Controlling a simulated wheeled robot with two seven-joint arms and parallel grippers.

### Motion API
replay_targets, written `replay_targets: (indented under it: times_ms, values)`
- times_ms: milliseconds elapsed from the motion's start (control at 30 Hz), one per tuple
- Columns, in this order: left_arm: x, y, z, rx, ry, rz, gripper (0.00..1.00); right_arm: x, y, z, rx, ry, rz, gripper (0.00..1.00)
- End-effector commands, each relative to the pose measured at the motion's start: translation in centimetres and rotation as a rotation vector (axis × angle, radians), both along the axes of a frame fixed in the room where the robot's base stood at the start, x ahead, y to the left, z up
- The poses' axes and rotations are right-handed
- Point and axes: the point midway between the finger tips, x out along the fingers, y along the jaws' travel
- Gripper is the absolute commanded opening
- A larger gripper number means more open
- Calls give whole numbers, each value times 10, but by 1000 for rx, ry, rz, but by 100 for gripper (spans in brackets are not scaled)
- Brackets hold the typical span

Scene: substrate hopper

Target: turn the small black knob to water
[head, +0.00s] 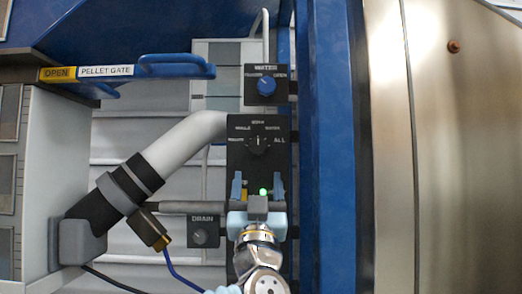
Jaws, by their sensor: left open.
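The small black knob (258,142) sits on a black selector panel (236,160) in the middle of the head view. Its white pointer mark points about straight up. Small white labels ring it; ALL reads clearly at the right, the others are hard to read. My left gripper (257,188) is open in front of the panel, below the knob in the picture, its two light-blue fingers pointing up and apart. The gripper hides the lower panel. My right gripper is not in view.
A blue knob (266,86) on a plate marked WATER is above the panel. A DRAIN knob (199,236) is at the lower left. A white pipe (190,140) with a black collar runs left. A blue post (332,150) stands right.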

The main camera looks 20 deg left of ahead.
Motion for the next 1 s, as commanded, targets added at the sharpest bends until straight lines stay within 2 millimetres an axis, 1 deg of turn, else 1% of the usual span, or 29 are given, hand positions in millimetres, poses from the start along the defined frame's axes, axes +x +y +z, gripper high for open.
replay_targets:
  times_ms: [33, 100, 300, 400, 600, 867, 967, 1000]
  values:
    - [9, 2, 13, -1, 0, 2, 67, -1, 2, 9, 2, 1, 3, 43]
    - [21, 5, 25, 0, 1, 2, 67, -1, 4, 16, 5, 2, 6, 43]
    - [51, 13, 55, -1, 2, 0, 67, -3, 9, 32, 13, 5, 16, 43]
    - [61, 15, 65, 0, 1, -1, 67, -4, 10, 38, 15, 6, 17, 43]
    - [71, 18, 72, 1, 2, -1, 67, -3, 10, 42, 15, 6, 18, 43]
    - [72, 18, 72, 1, 2, -1, 67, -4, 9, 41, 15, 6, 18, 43]
    - [72, 18, 72, 1, 2, -1, 53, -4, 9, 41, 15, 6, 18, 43]
    - [72, 18, 72, 1, 2, -1, 47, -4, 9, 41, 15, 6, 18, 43]
